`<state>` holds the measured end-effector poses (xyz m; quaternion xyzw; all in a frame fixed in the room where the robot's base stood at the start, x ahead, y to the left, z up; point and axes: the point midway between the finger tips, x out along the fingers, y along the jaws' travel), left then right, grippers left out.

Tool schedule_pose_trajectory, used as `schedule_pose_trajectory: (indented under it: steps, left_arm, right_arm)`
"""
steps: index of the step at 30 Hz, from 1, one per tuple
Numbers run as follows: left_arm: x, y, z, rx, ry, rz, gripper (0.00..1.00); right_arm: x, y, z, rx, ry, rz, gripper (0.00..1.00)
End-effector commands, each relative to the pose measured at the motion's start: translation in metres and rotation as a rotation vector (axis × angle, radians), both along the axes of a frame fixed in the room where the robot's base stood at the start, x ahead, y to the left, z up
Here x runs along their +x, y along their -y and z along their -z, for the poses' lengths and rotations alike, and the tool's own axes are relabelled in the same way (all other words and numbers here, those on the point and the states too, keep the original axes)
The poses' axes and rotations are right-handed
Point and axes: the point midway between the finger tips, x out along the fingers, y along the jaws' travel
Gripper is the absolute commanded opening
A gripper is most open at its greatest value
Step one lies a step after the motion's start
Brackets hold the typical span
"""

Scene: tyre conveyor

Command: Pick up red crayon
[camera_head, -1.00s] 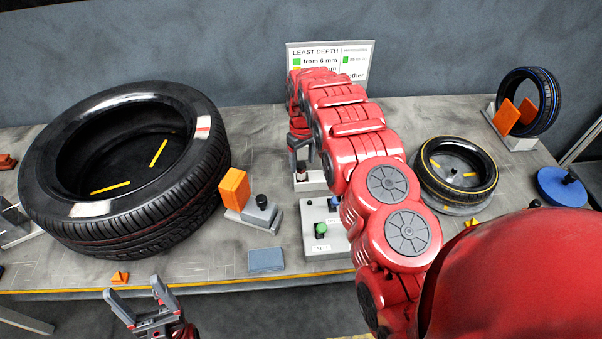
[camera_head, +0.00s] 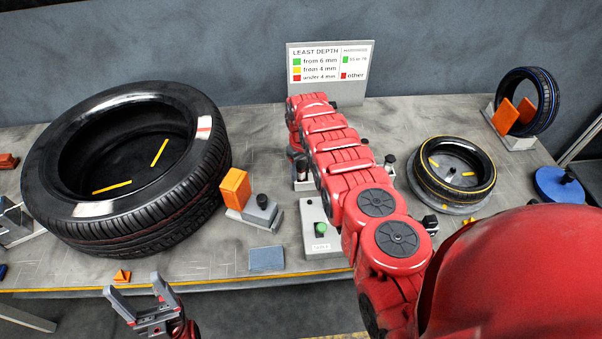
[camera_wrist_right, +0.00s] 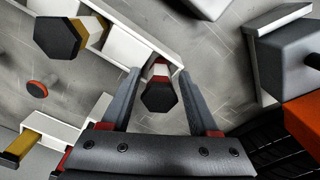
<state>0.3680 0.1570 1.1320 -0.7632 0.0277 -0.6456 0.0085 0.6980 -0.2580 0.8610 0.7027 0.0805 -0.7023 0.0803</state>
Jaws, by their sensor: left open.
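The red crayon (camera_wrist_right: 160,70) shows in the right wrist view as a short piece with a red band and a black six-sided end, beside a white holder (camera_wrist_right: 142,42). My right gripper (camera_wrist_right: 159,76) has its two fingers on either side of it, with gaps showing between the fingers and the crayon. In the head view my own red arm hides the right gripper and the crayon. My left gripper (camera_head: 132,283) is open and empty in front of the table's front edge.
A large tyre (camera_head: 205,175) lies left, a smaller tyre (camera_head: 428,182) right. A box with a green button (camera_head: 309,212) and a sign (camera_head: 330,65) are near my right arm.

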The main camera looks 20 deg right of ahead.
Motion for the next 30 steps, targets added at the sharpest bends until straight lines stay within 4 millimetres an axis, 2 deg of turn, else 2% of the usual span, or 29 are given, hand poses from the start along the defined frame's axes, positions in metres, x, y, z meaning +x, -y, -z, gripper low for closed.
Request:
schedule_pose_trajectory:
  steps: [1, 9, 23, 30]
  left_arm:
    - [0.000, 0.000, 0.000, 0.000, 0.000, 0.000, 0.74]
    - [0.000, 0.000, 0.000, 0.000, 0.000, 0.000, 0.74]
    - [0.000, 0.000, -0.001, 0.000, 0.000, 0.000, 0.74]
    - [0.000, 0.000, -0.004, 0.000, 0.000, 0.000, 0.74]
  right_arm:
    - [0.000, 0.000, 0.000, 0.000, 0.000, 0.000, 0.49]
    - [0.000, 0.000, 0.000, 0.000, 0.000, 0.000, 0.01]
    - [-0.001, 0.000, -0.002, 0.001, -0.002, 0.000, 0.00]
    - [0.001, 0.000, -0.017, -0.001, 0.001, 0.000, 0.00]
